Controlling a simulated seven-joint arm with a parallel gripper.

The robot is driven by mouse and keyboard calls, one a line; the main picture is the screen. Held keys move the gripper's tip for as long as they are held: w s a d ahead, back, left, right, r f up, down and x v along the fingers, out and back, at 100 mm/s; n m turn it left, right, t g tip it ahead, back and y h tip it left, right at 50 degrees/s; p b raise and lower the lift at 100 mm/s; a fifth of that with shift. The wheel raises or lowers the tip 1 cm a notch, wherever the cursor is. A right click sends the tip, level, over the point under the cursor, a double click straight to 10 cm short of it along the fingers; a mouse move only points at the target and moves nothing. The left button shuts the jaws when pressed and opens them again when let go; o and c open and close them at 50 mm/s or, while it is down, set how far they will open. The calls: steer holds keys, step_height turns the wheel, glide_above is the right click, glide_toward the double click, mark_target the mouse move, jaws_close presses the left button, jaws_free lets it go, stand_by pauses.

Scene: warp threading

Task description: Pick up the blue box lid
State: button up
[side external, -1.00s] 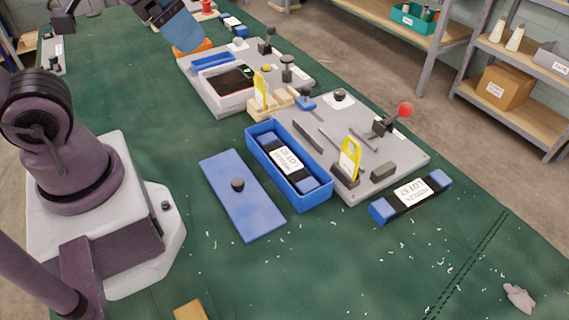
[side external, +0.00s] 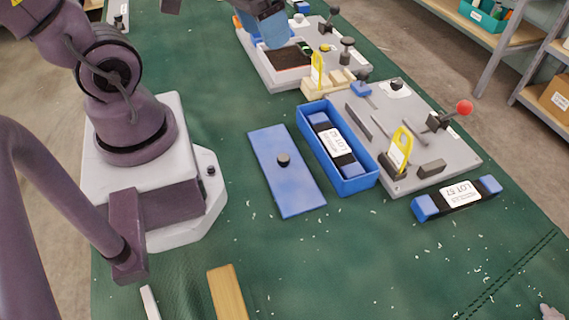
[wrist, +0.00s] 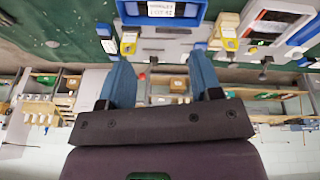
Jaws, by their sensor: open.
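The blue box lid (side external: 268,152) is a flat blue panel with a black knob (side external: 283,160) in its middle. It lies flat on the green table, just left of the open blue box (side external: 353,187). A dark bundle with a white LOT label lies inside that box. My gripper (side external: 272,38) is at the top of the side external view, well beyond the lid and apart from it; only its blue finger part shows there. In the wrist view my gripper (wrist: 161,78) has its two blue fingers spread with nothing between them. The lid cannot be made out in the wrist view.
Right of the box is a grey fixture board (side external: 450,150) with a yellow tag and red-knobbed lever. A second board (side external: 262,78) with a dark tray is near my gripper. A labelled LOT bundle (side external: 457,197) and wooden block (side external: 227,292) lie nearer. Green table surrounds the lid.

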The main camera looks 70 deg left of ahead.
steer(key=w+d+f+n+t+h, duration=0.1)
steer(key=w+d+f+n+h, duration=0.25)
steer(key=w+f, duration=0.3)
steer(key=n+g+y, duration=0.4)
steer(key=n, duration=0.8)
glide_above(284, 157)
step_height(284, 157, down, 9)
step_height(284, 157, down, 7)
steer(key=shift+w+d+r, duration=0.1)
steer(key=shift+r, duration=0.1)
steer(key=shift+s+f, duration=0.15)
steer(key=shift+f, duration=1)
steer(key=shift+s+f, duration=0.1)
steer(key=shift+f, duration=1.7)
steer(key=shift+w, duration=0.1)
steer(key=shift+c, duration=0.4)
